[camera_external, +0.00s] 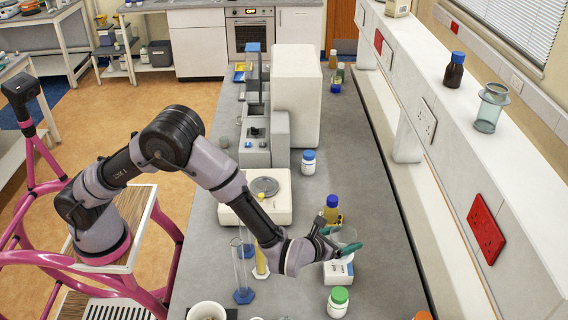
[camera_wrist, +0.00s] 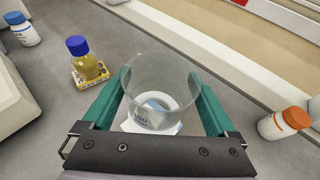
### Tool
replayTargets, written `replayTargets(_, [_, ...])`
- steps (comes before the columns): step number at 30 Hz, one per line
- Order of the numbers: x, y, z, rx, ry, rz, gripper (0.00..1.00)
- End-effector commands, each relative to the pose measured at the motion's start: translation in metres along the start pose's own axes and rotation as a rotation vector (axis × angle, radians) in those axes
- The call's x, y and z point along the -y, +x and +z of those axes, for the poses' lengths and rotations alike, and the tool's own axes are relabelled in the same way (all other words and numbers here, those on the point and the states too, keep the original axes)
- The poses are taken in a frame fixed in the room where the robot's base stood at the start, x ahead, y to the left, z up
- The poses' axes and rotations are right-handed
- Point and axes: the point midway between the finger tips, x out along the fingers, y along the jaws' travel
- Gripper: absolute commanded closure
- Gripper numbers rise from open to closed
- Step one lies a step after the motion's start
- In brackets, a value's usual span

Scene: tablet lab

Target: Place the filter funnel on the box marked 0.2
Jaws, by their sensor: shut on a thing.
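My gripper (camera_external: 336,240) is shut on the filter funnel (camera_external: 345,236), a clear, wide-mouthed vessel. In the wrist view the funnel (camera_wrist: 163,82) sits between the green fingers of my gripper (camera_wrist: 162,84), with its round opening facing the camera. A small white box (camera_external: 338,273) with dark print lies below the funnel in the external view. In the wrist view a part of this white box (camera_wrist: 165,129) shows through and under the clear funnel. I cannot read its mark, nor tell whether the funnel touches it.
A blue-capped yellow bottle (camera_wrist: 87,62) stands on a yellow-marked box (camera_wrist: 92,77) beyond the funnel. A green-capped bottle (camera_external: 338,302) stands in front of the white box. An orange-capped bottle (camera_wrist: 285,123) is at the right. Glass cylinders (camera_external: 241,268) stand left of my gripper.

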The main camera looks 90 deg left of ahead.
Motion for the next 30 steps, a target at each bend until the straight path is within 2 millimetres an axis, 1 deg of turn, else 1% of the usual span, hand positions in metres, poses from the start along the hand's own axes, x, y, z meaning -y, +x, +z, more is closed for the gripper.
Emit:
replayTargets(4, [0.0, 0.005, -0.012, 0.0, 0.002, 0.0, 0.63])
replayTargets(9, [-0.001, 0.014, -0.034, 0.0, 0.002, 0.0, 0.63])
replayTargets(20, [-0.001, 0.016, -0.038, 0.001, 0.0, 0.0, 0.63])
replayTargets(21, [-0.001, 0.016, -0.038, 0.001, -0.001, 0.0, 0.04])
replayTargets(22, [-0.001, 0.016, -0.038, 0.001, -0.001, 0.0, 0.0])
replayTargets(30, [-0.001, 0.015, -0.036, 0.001, -0.001, 0.0, 0.0])
